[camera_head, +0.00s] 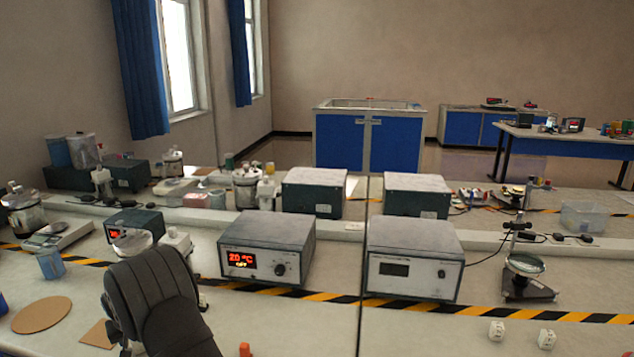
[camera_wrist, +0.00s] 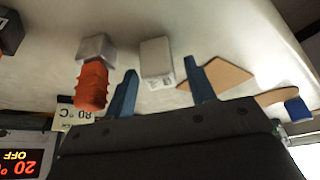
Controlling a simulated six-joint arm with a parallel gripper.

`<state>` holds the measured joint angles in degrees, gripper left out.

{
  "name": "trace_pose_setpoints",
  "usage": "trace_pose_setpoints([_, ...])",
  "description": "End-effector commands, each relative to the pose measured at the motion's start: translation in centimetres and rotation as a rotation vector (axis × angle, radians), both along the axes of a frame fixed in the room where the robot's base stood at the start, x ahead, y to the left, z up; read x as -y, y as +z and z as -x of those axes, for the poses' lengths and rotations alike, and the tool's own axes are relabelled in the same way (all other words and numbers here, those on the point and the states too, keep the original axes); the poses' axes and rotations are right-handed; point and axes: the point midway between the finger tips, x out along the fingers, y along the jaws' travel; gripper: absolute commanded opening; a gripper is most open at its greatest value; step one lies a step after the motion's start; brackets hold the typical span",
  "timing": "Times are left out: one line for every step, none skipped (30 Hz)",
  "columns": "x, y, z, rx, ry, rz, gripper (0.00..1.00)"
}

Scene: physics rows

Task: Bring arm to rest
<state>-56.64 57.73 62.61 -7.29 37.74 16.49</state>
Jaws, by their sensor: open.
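My gripper (camera_wrist: 160,66) shows in the wrist view with its two blue-grey fingers spread apart. No object is held between them. A white block (camera_wrist: 155,58) lies on the bench beyond the gap between the fingers, apart from them as far as I can tell. In the head view my dark arm (camera_head: 155,300) stands at the lower left over the bench, in front of a control box with a lit red display (camera_head: 265,250). The fingers are hidden in the head view.
The wrist view shows an orange-handled piece with a grey metal block (camera_wrist: 92,85), a tan square plate (camera_wrist: 222,76) and an "80 °C" label (camera_wrist: 75,115). A second control box (camera_head: 415,260) stands right. White cubes (camera_head: 497,331) lie front right. The front middle bench looks mostly clear.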

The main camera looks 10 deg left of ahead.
Motion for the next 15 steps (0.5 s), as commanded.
trace_pose_setpoints([-0.1, -1.1, -0.1, -0.001, 0.0, 0.003, 0.5])
trace_pose_setpoints([-0.2, 0.4, -0.2, 0.003, 0.0, -0.004, 0.5])
trace_pose_setpoints([-0.2, 1.4, -0.1, 0.003, 0.0, -0.003, 0.5])
trace_pose_setpoints([-0.2, 2.0, -0.2, 0.003, 0.0, -0.004, 0.5])
trace_pose_setpoints([-0.1, 2.6, -0.1, 0.003, 0.0, -0.004, 0.5])
trace_pose_setpoints([-0.1, 3.4, -0.1, 0.001, 0.0, -0.003, 0.5])
trace_pose_setpoints([-0.1, 4.0, -0.1, 0.002, 0.0, -0.003, 0.5])
trace_pose_setpoints([-0.1, 4.6, -0.1, 0.002, 0.0, -0.003, 0.5])
trace_pose_setpoints([-0.1, 5.4, -0.1, 0.001, 0.0, -0.003, 0.5])
trace_pose_setpoints([-0.1, 6.0, -0.1, 0.002, 0.0, -0.003, 0.5])
trace_pose_setpoints([-0.1, 6.6, -0.1, 0.001, -0.001, -0.003, 0.5])
trace_pose_setpoints([-0.1, 7.4, -0.1, 0.001, -0.001, -0.003, 0.5])
trace_pose_setpoints([-0.1, 8.0, -0.1, 0.001, -0.001, -0.003, 0.5])
trace_pose_setpoints([-0.1, 8.6, -0.1, 0.001, -0.001, -0.002, 0.5])
trace_pose_setpoints([-0.1, 9.4, -0.1, 0.002, -0.001, -0.004, 0.5])
